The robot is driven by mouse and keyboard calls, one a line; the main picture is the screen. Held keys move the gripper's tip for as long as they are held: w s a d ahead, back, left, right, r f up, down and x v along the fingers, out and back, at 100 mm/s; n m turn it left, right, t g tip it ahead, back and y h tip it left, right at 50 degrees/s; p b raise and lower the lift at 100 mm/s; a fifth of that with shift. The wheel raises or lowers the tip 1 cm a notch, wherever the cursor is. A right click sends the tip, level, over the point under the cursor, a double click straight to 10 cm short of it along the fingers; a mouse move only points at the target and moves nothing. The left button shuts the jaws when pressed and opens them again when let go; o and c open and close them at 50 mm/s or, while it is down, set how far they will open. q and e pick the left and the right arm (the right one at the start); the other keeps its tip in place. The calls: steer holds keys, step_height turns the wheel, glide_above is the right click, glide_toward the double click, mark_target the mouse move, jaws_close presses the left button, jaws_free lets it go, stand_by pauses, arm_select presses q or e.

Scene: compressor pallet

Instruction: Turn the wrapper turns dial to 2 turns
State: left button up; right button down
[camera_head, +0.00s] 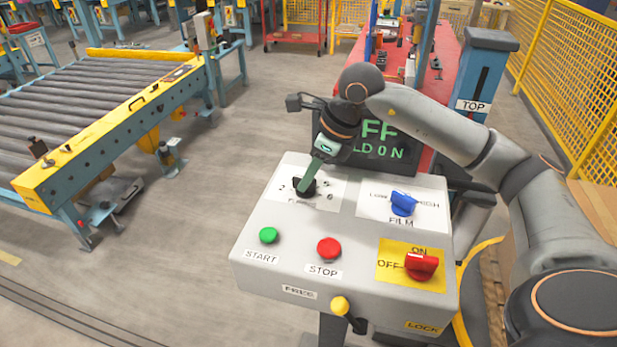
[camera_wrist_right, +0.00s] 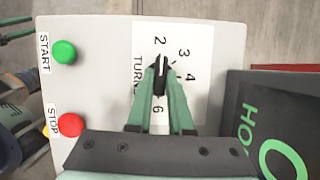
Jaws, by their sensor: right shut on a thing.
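The wrapper turns dial is a black knob (camera_wrist_right: 161,76) on a white label marked 2, 3, 4 and 6 in the right wrist view. A white line on the knob points up, close to the 2. My right gripper (camera_wrist_right: 161,92) is shut on the knob, one green finger on each side of it. In the head view the right gripper (camera_head: 305,185) reaches down onto the knob at the panel's upper left and hides much of its label.
The grey control panel (camera_head: 290,270) also carries a green START button (camera_head: 268,235), a red STOP button (camera_head: 329,248), a blue FILM knob (camera_head: 403,203), a red OFF/ON switch (camera_head: 421,265) and a yellow knob (camera_head: 340,305). A dark display (camera_head: 375,157) stands behind. A roller conveyor (camera_head: 100,110) is at left.

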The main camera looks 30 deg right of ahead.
steer(key=shift+n, duration=0.3)
stand_by(0.4)
steer(key=c, duration=0.8)
jaws_free()
steer(key=v, duration=1.2)
steer(key=shift+d+r, duration=0.15)
steer(key=shift+r, duration=0.1)
